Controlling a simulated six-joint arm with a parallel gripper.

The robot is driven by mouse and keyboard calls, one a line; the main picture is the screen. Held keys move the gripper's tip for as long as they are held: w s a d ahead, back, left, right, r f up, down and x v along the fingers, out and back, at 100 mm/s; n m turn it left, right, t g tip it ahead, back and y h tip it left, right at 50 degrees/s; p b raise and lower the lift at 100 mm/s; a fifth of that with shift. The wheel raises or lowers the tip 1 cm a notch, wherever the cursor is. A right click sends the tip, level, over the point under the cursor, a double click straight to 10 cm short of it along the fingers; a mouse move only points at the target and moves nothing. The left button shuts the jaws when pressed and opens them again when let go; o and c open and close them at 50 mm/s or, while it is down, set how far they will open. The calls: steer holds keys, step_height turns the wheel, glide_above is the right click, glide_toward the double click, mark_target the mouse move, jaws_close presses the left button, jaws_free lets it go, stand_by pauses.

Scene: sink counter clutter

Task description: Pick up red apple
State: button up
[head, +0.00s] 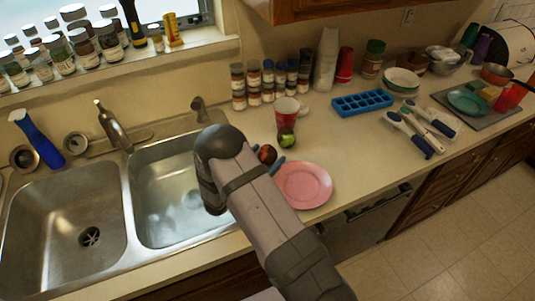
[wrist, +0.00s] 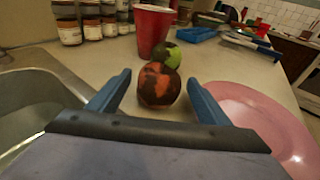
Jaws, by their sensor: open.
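The red apple (wrist: 158,86), red with dark patches, sits on the counter straight ahead in the wrist view. It also shows in the head view (head: 267,154), partly hidden by my arm. My gripper (wrist: 156,88) is open, with one blue finger on each side of the apple. In the wrist view, gaps show between the apple and both fingers. In the head view, the gripper (head: 268,163) is low over the counter beside the sink.
A green apple (wrist: 166,54) is close behind the red one. A red cup (wrist: 153,31) stands behind it. A pink plate (head: 303,185) lies close to the right finger. The sink (head: 170,190) is to the left. Spice jars (head: 268,82) line the wall.

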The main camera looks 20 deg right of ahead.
mark_target(273, 148)
steer(key=p+x, duration=0.1)
steer(key=x, duration=0.3)
steer(key=shift+r+p, duration=0.1)
steer(key=shift+p, duration=0.25)
steer(key=shift+w+d+f, duration=0.2)
steer(key=shift+w+d, duration=0.1)
steer(key=shift+d, duration=0.15)
steer(key=c, duration=1.2)
steer(key=shift+c, duration=0.2)
steer(key=shift+r, duration=0.2)
step_height(273, 148, up, 10)
steer(key=b, duration=0.3)
steer(key=shift+f, duration=0.15)
